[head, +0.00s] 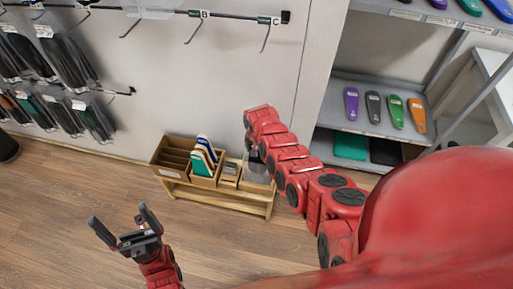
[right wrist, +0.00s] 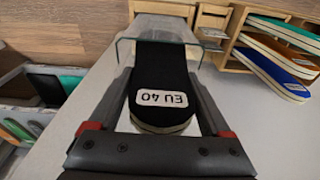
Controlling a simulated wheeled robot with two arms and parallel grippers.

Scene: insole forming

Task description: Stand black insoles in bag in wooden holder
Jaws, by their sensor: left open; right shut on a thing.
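In the right wrist view my right gripper (right wrist: 162,82) is shut on a black insole (right wrist: 163,75) with a white "EU 40" label. A clear bag or sleeve (right wrist: 168,27) shows around its far end. In the head view my right arm hides most of this gripper, and a clear bag (head: 256,171) shows at the holder's right end. The wooden holder (head: 238,206) is a low rack on the floor by the wall; its wood (right wrist: 214,20) also shows in the wrist view. My left gripper (head: 121,218) is open and empty over the floor, left of the holder.
White, blue and green insoles (head: 204,156) stand in the holder's middle compartment. Bagged black insoles (head: 45,62) hang on wall hooks at the left. A shelf (head: 375,125) at the right holds several coloured insoles.

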